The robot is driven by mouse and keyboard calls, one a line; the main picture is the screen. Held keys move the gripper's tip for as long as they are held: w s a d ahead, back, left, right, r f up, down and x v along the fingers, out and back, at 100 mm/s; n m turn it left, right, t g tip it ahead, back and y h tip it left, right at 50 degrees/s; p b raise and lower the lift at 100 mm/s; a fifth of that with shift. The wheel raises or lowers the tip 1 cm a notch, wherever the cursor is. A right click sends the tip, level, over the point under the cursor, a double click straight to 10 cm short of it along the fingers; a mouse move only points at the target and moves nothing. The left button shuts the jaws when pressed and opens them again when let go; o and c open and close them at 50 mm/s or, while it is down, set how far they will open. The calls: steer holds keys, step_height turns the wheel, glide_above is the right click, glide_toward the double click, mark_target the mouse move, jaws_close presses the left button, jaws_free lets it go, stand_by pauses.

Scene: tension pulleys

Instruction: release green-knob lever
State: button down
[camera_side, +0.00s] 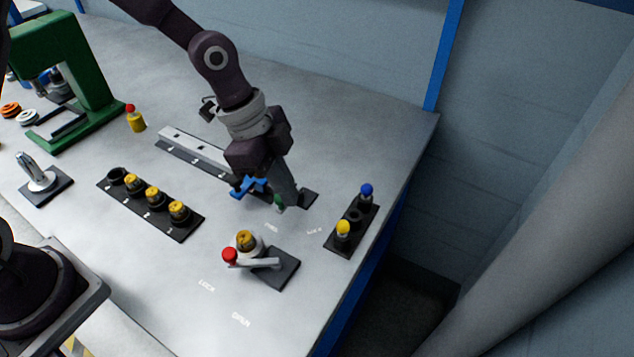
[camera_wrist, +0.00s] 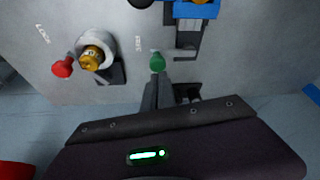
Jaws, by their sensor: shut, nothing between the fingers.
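The green knob (camera_side: 278,201) of the lever sits right at the tips of my gripper (camera_side: 286,203). In the wrist view the green knob (camera_wrist: 157,63) shows just beyond my fingertips (camera_wrist: 158,79). My gripper is shut with nothing between its fingers, beside or against the knob; I cannot tell whether they touch. Most of the lever arm and its dark base (camera_side: 309,198) are hidden behind my gripper in the side view. A blue part (camera_side: 248,186) sits left of the knob and also shows at the top of the wrist view (camera_wrist: 196,9).
A red-knob lever (camera_side: 230,256) with a brass-topped post (camera_side: 246,241) stands nearby, in front. A rack with blue and yellow knobbed pegs (camera_side: 355,218) is to the right. A black rack of brass-topped parts (camera_side: 150,207) and a pale rail (camera_side: 195,150) lie left.

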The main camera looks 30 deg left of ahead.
steer(key=d, duration=0.4)
steer(key=shift+w+d+r, duration=0.25)
steer(key=shift+w+r, duration=0.05)
steer(key=shift+r, duration=0.05)
steer(key=w+v, duration=0.1)
steer(key=v, duration=0.9)
steer(key=shift+s+a, duration=0.3)
steer(key=shift+a, duration=0.05)
steer(key=s+a+r+n+t+y, duration=0.2)
steer(key=s+a+r+n, duration=0.1)
steer(key=s+a+n, duration=0.4)
steer(key=s+a+r+n+t+y, duration=0.1)
steer(key=s+a+r+n, duration=0.3)
steer(key=s+a+n, duration=0.4)
steer(key=s+t, duration=0.1)
steer(key=s, duration=0.3)
steer(key=shift+s+a+t+y, duration=0.3)
steer(key=shift+s+a+y, duration=0.1)
